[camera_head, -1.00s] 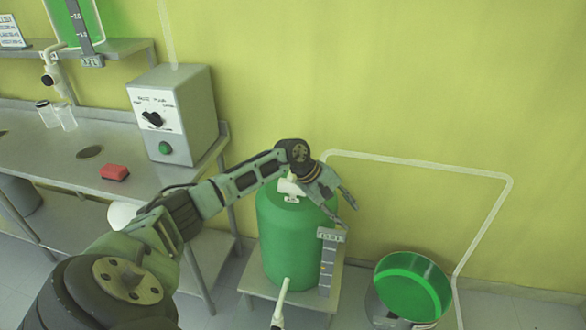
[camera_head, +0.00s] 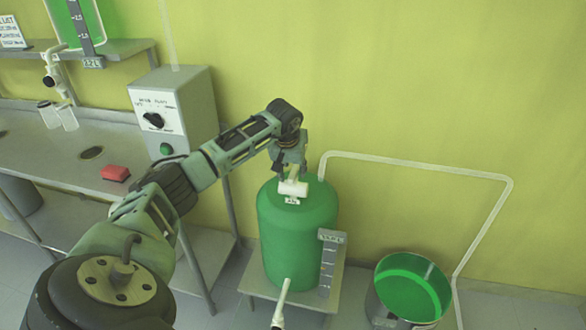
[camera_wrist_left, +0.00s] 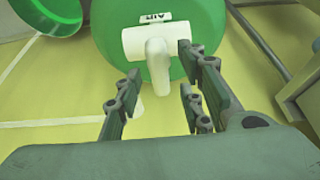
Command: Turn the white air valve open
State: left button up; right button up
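The white air valve (camera_head: 293,187) sits on top of the green tank (camera_head: 298,235). In the left wrist view the valve body (camera_wrist_left: 160,42) lies under an "AIR" label, and its white handle (camera_wrist_left: 158,68) points toward my gripper. My left gripper (camera_head: 291,170) is just above the valve in the head view, pointing down. In the wrist view its fingers (camera_wrist_left: 158,95) are spread apart on either side of the handle's line, with a gap between them and nothing gripped. My right gripper is in neither view.
A control box (camera_head: 173,108) with a black knob and green button stands on the metal bench (camera_head: 60,150), with a red block (camera_head: 115,173). A green-filled bucket (camera_head: 412,287) stands on the floor at right. A white pipe (camera_head: 420,165) runs along the wall.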

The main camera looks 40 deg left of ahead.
pick_arm(q)
jog(key=shift+f, duration=0.15)
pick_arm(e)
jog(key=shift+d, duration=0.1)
pick_arm(q)
jog(key=shift+c, duration=0.5)
grip_shut()
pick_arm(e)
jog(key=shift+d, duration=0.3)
